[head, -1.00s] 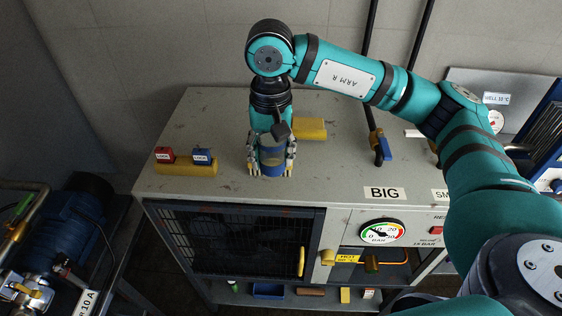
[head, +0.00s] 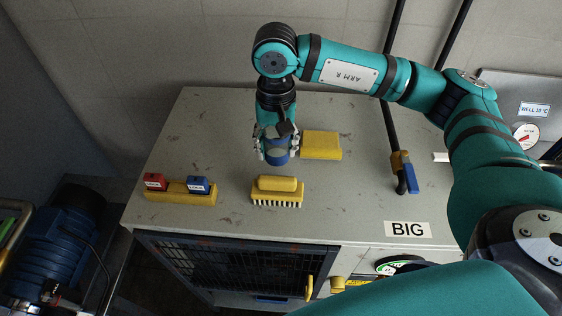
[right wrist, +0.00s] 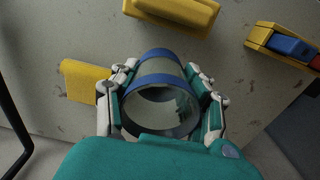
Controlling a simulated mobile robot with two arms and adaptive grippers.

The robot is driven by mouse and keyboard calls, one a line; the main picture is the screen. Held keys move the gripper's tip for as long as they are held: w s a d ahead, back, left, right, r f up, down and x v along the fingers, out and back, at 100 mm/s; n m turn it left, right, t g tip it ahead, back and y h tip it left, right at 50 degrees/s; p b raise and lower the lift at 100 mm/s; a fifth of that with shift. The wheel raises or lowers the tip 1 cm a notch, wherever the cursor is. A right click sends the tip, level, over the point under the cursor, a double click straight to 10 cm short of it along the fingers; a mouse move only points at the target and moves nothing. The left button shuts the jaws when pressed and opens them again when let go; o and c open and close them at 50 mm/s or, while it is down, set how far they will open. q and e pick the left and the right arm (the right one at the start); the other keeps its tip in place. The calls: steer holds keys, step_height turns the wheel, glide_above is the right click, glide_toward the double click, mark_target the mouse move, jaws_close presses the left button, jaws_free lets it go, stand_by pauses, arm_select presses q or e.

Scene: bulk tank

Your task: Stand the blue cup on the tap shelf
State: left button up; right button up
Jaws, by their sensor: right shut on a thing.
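The blue cup (head: 277,157) has blue bands at its rims and a paler middle. My right gripper (head: 276,148) is shut around its sides, over the back part of the bench top. In the right wrist view the cup (right wrist: 160,68) sits between the two fingers (right wrist: 162,98), its open mouth facing the camera. I cannot tell whether its base touches the bench. I cannot make out the tap shelf; the bench's lower front right is largely hidden by my right arm. My left gripper is not in view.
A yellow brush (head: 277,190) lies in front of the cup and a yellow block (head: 320,145) lies right of it. A yellow rack (head: 180,196) with red and blue locks stands left. A blue-handled tap (head: 411,178) rises at right. The bench top's back left is clear.

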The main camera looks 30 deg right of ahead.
mark_target(277, 160)
steer(key=f+p, duration=0.1)
steer(key=f, duration=0.2)
steer(key=shift+s+a+f+p, duration=0.15)
steer(key=shift+s+f+p, duration=0.2)
steer(key=shift+s, duration=0.05)
steer(key=shift+w+f+p, duration=0.25)
steer(key=shift+f+p, duration=0.1)
steer(key=shift+f, duration=0.8)
steer(key=shift+s, duration=0.15)
steer(key=shift+f+b, duration=0.3)
steer(key=shift+b, duration=0.05)
steer(key=o, duration=0.7)
steer(key=shift+r, duration=0.1)
steer(key=shift+c, duration=0.2)
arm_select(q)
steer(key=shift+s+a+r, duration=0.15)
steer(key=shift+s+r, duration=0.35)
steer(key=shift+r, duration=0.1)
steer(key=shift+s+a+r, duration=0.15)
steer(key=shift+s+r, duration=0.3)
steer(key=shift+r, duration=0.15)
arm_select(e)
steer(key=shift+o, duration=1.4)
